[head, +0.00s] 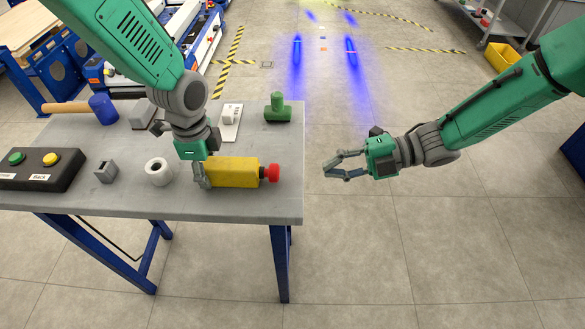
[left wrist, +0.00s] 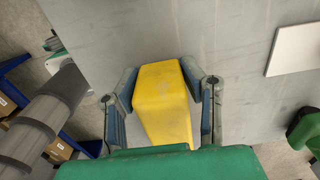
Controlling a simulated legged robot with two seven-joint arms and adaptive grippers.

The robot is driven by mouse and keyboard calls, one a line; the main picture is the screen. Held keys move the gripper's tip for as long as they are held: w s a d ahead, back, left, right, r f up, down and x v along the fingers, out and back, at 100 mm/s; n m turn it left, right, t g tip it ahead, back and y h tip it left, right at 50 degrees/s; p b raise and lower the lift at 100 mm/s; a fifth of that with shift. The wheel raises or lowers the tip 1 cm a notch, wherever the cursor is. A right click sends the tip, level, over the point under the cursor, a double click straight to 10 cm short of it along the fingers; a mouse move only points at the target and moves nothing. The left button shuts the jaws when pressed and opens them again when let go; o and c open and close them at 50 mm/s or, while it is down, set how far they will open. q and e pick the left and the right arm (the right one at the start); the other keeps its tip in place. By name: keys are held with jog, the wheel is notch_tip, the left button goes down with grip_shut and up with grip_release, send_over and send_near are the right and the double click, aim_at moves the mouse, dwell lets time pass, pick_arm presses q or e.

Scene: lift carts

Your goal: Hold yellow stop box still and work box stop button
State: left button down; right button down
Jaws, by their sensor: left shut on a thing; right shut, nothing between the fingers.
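The yellow stop box (head: 233,172) lies on the grey table near its right edge. Its red stop button (head: 271,173) faces right, toward the table's edge. My left gripper (head: 201,176) is shut on the box's left part from above. In the left wrist view the yellow stop box (left wrist: 163,95) sits between both fingers of my left gripper (left wrist: 162,105); the button is hidden there. My right gripper (head: 344,165) is shut and empty, off the table to the right of the red button, with a clear gap between them.
The grey table (head: 250,207) also bears a green part (head: 277,108), a white plate with a switch (head: 231,122), a white roll (head: 158,172), a grey block (head: 106,171), a black button box (head: 39,168) and a blue mallet (head: 103,109). The floor right of the table is open.

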pick_arm(q)
jog(key=shift+a, duration=0.15)
pick_arm(e)
jog(key=d+r+n+h, duration=0.1)
jog(key=r+n+h, duration=0.1)
jog(key=n, duration=0.8)
jog(key=d+r+n+t+h, duration=0.1)
jog(key=d+r+n+h, duration=0.1)
jog(key=n, duration=0.9)
jog(key=shift+w+r+h, duration=0.2)
jog(key=shift+r+h, duration=0.4)
jog(key=shift+h, duration=0.3)
send_near(292, 182)
jog(key=x, duration=0.4)
jog(key=shift+f, duration=0.3)
jog(key=a, duration=0.3)
jog(key=shift+a, duration=0.2)
jog(key=shift+a+r, duration=0.1)
jog(key=shift+a, duration=0.3)
